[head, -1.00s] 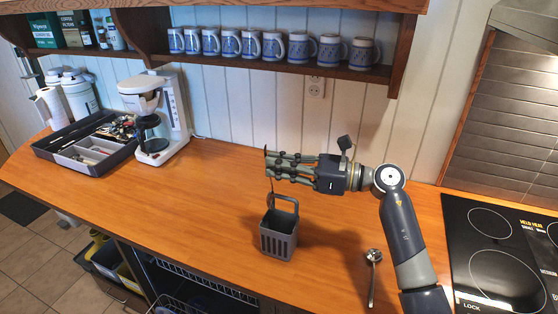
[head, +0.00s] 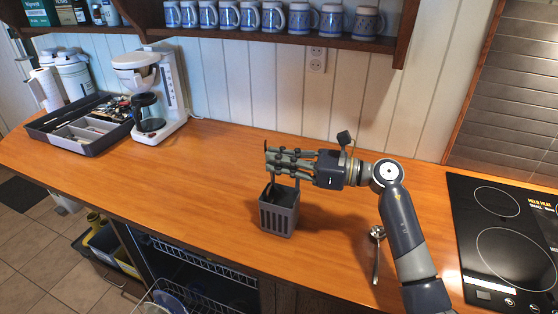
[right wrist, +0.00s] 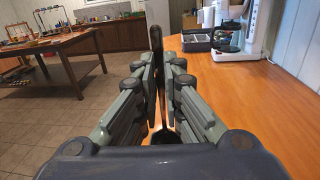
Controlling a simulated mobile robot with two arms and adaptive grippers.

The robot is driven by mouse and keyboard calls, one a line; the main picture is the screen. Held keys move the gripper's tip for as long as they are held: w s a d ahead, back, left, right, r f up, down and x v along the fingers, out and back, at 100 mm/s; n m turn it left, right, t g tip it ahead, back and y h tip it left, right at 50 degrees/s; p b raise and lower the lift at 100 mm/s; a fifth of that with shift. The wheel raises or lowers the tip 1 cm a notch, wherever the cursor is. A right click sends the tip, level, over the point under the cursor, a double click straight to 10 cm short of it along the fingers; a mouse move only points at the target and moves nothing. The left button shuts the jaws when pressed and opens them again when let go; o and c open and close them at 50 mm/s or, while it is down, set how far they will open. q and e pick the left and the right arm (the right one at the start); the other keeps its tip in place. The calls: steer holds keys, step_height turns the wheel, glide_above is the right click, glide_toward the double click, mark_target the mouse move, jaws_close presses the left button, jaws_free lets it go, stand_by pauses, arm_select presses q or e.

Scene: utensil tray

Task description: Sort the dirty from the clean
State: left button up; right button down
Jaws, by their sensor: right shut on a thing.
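My right gripper (head: 272,162) is shut on a dark, slim utensil (right wrist: 156,62), with the handle rising above the fingers. It is just above the grey cutlery basket (head: 278,218), close to its raised handle. The utensil's lower end reaches down toward the basket opening; I cannot tell clearly whether it is inside. A metal spoon (head: 376,262) lies on the counter to the right, beside my right forearm. A dark grey utensil tray (head: 98,148) with compartments and several utensils stands at the far left. My left gripper is not in view.
A white coffee maker (head: 164,95) stands right of the tray. A shelf (head: 330,40) with several blue-white mugs hangs above. A black cooktop (head: 500,245) is at the right. A dishwasher rack (head: 200,270) shows below the front edge.

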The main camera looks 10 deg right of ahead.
steer(key=shift+f, duration=0.2)
steer(key=c, duration=1.7)
jaws_free()
steer(key=shift+o, duration=0.2)
steer(key=v, duration=1.2)
